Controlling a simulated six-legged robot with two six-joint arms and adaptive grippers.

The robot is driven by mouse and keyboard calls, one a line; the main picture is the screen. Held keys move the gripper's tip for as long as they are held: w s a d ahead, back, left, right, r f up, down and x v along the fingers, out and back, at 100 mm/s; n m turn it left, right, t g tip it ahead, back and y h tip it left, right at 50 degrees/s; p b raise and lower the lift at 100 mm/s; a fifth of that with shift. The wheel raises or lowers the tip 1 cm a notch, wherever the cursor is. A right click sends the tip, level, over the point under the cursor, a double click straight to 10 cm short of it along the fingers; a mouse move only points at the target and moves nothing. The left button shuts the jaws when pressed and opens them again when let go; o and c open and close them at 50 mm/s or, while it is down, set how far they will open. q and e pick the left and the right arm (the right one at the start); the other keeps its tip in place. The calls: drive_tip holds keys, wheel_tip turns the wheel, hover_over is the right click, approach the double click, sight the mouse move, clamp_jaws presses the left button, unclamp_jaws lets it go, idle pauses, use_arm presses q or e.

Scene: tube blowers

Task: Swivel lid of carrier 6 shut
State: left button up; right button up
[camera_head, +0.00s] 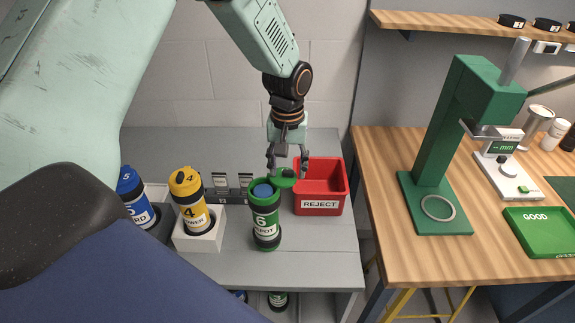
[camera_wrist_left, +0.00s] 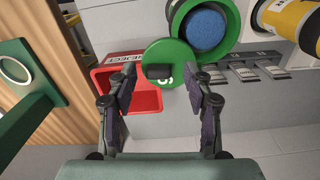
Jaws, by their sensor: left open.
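Carrier 6 (camera_head: 265,224) is a green tube with a black band and a white label, standing upright on the grey bench. Its round green lid (camera_head: 285,178) is swung out to the side, so the mouth is open and a blue pad shows inside. In the left wrist view the lid (camera_wrist_left: 168,54) with its black tab lies beside the mouth of the carrier (camera_wrist_left: 204,24). My left gripper (camera_head: 287,170) points down at the lid, open, with one finger on each side of the lid's tab in the wrist view (camera_wrist_left: 163,84). I cannot tell whether it touches. My right gripper is not in view.
A red REJECT bin (camera_head: 320,186) stands just right of the lid. Yellow carrier 4 (camera_head: 190,200) stands in a white holder, with blue carrier 5 (camera_head: 136,197) farther left. Grey switches (camera_head: 232,181) lie behind. A wooden table with a green press (camera_head: 440,150) is at the right.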

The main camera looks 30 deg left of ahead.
use_arm(q)
drive_tip(key=shift+s+d+r, duration=0.15)
drive_tip(key=shift+d, duration=0.05)
drive_tip(key=c, duration=0.4)
drive_tip(key=shift+w+a, duration=0.1)
drive_tip(key=shift+w, duration=0.1)
drive_tip(key=c, duration=0.5)
drive_tip(key=shift+s, duration=0.15)
clamp_jaws()
drive_tip(key=shift+s, duration=0.1)
